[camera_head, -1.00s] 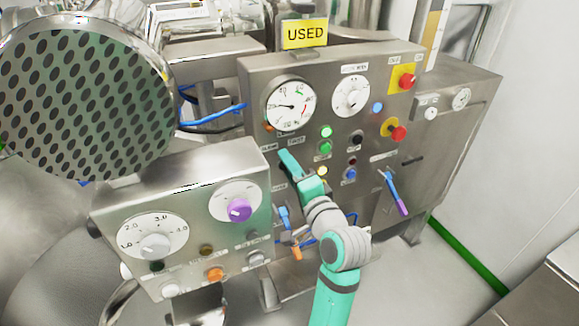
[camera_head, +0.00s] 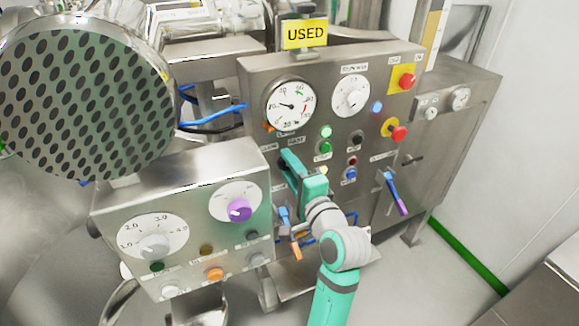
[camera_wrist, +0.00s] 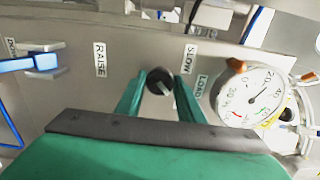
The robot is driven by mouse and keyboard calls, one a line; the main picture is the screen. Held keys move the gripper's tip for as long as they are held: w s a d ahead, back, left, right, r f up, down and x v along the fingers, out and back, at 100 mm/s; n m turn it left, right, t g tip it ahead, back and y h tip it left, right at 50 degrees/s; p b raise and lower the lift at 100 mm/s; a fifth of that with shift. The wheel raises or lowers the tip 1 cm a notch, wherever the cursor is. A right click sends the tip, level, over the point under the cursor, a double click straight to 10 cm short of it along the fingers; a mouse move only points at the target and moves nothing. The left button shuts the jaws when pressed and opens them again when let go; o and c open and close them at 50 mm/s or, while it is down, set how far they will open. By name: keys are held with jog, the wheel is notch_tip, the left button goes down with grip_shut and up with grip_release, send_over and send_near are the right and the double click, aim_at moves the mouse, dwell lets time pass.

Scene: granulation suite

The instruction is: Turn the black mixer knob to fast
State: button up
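The black mixer knob (camera_wrist: 158,80) is on the steel panel in the wrist view, with a pale mark on its face. It lies between the two fingertips of my gripper (camera_wrist: 160,84). The fingers are apart, one on each side of the knob, and I cannot see firm contact. In the head view my gripper (camera_head: 287,162) reaches the panel below the SLOW and FAST labels and hides the knob. A SLOW label (camera_wrist: 189,60) shows beside the knob in the wrist view.
A round gauge (camera_head: 290,105) is just above my gripper, and a white dial (camera_head: 351,96) is to its right. Several buttons, a blue-purple lever (camera_head: 395,193) and red emergency buttons (camera_head: 397,132) are close by. A lower control box (camera_head: 190,225) with a purple knob is at left.

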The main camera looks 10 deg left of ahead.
jog(key=o, duration=0.4)
jog(key=shift+o, duration=0.2)
jog(key=shift+d, duration=0.1)
jog(key=v, duration=1)
jog(key=shift+s+d, duration=0.2)
jog(key=shift+s, duration=0.1)
jog(key=shift+f, duration=0.1)
